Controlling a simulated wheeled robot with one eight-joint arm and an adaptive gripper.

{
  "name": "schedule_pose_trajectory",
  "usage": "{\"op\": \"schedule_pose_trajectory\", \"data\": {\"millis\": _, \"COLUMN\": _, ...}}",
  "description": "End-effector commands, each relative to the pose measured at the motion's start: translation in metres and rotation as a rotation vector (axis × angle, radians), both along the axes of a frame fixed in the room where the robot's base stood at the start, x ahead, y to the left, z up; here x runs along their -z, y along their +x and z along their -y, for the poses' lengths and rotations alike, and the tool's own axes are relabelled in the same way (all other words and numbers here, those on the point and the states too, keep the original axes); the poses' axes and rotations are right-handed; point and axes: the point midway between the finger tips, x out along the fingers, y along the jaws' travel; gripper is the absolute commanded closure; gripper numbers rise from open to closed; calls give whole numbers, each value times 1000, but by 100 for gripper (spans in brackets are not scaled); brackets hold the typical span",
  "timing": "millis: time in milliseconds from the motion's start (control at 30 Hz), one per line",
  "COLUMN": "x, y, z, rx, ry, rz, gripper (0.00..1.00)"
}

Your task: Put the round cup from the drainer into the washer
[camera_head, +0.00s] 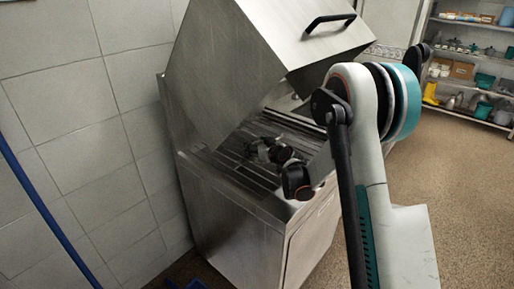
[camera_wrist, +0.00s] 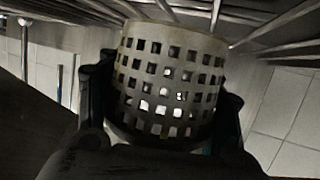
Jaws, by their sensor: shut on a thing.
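The round cup (camera_wrist: 168,78) is a perforated basket with rows of square holes, filling the middle of the wrist view. My gripper (camera_wrist: 165,95) is shut on it, with one dark finger at each side of its wall. In the head view my gripper (camera_head: 272,152) is over the slatted rack inside the washer; the cup cannot be made out there. The washer (camera_head: 235,200) is a steel machine with its hood (camera_head: 262,45) raised and tilted. In the wrist view, metal bars run above and beside the cup. The drainer cannot be identified.
The hood's lower edge is close above my arm. A tiled wall (camera_head: 70,110) stands left, with a blue pole (camera_head: 38,200) before it. Shelves (camera_head: 470,60) with containers stand at the far right. The brown floor (camera_head: 460,190) to the right is clear.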

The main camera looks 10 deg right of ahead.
Motion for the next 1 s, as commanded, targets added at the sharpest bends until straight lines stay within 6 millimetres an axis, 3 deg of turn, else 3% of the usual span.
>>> {"op": "schedule_pose_trajectory", "data": {"millis": 700, "x": 11, "y": 0, "z": 0, "rx": 0, "ry": 0, "rz": 0, "gripper": 58}}
{"op": "schedule_pose_trajectory", "data": {"millis": 733, "x": 11, "y": 0, "z": 0, "rx": 0, "ry": 0, "rz": 0, "gripper": 34}}
{"op": "schedule_pose_trajectory", "data": {"millis": 800, "x": 10, "y": 0, "z": 0, "rx": 0, "ry": 0, "rz": 0, "gripper": 18}}
{"op": "schedule_pose_trajectory", "data": {"millis": 1000, "x": 10, "y": 0, "z": 0, "rx": 0, "ry": 0, "rz": 0, "gripper": 18}}
